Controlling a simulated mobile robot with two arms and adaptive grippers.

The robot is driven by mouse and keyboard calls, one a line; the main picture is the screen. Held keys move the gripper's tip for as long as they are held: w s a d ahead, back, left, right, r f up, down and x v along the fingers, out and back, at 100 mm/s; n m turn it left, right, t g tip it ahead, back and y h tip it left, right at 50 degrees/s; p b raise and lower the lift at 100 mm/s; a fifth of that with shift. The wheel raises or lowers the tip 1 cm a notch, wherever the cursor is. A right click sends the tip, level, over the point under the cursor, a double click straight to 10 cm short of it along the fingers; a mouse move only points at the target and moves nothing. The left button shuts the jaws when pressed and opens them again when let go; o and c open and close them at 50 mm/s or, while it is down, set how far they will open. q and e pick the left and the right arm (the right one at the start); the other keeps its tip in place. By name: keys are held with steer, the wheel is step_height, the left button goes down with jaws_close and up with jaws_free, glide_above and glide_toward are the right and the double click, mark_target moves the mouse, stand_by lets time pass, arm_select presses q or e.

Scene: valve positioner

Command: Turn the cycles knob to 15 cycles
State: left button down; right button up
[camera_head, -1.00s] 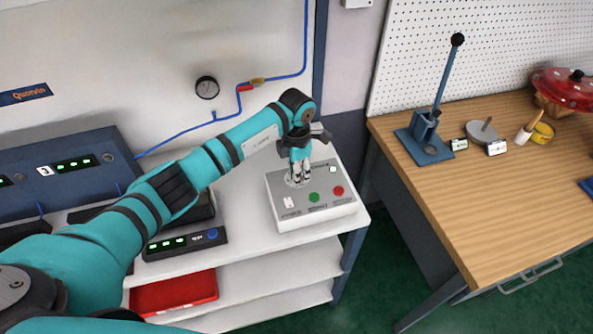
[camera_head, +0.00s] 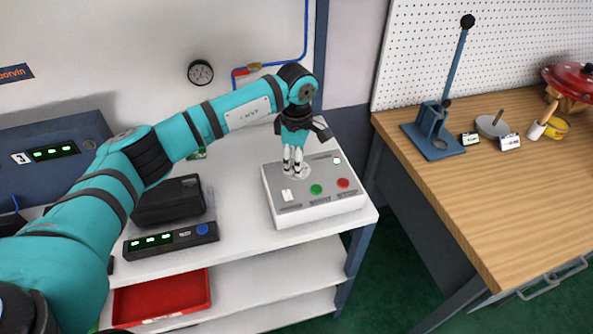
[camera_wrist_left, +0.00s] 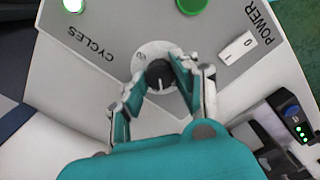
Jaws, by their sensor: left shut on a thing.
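The white control box (camera_head: 330,203) with a grey top stands on the white shelf unit. Its black cycles knob (camera_wrist_left: 160,75) sits on a pale round dial (camera_wrist_left: 143,58), beside the word CYCLES in the left wrist view. My left gripper (camera_head: 294,166) points down over the dial, and in the left wrist view its fingers (camera_wrist_left: 162,86) are shut on the knob from both sides. The knob's pointer and the scale marks are too small or covered to read. My right gripper is not in view.
The box also has a green button (camera_head: 316,189), a red button (camera_head: 343,183), a white power switch (camera_head: 287,195) and a lit lamp (camera_head: 337,160). A black case (camera_head: 168,200) and a display unit (camera_head: 170,241) stand left of it. A wooden bench (camera_head: 470,190) is at right.

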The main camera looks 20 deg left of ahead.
arm_select(q)
steer(key=m+b, duration=0.1)
steer(key=m, duration=0.1)
steer(key=m+b, duration=0.1)
steer(key=b, duration=0.1)
steer(key=shift+f+m, duration=0.2)
steer(key=shift+m, duration=0.2)
steer(key=m+b, duration=0.3)
steer(key=shift+w+r+m, duration=0.1)
steer(key=shift+m, duration=0.2)
steer(key=m+b, duration=0.1)
steer(key=m, duration=0.2)
steer(key=shift+m+b, duration=0.3)
steer(key=shift+b, duration=0.05)
steer(key=shift+r+m+b, duration=0.15)
steer(key=shift+m+b, duration=0.45)
steer(key=shift+m, duration=1.6)
steer(key=c, duration=1)
jaws_free()
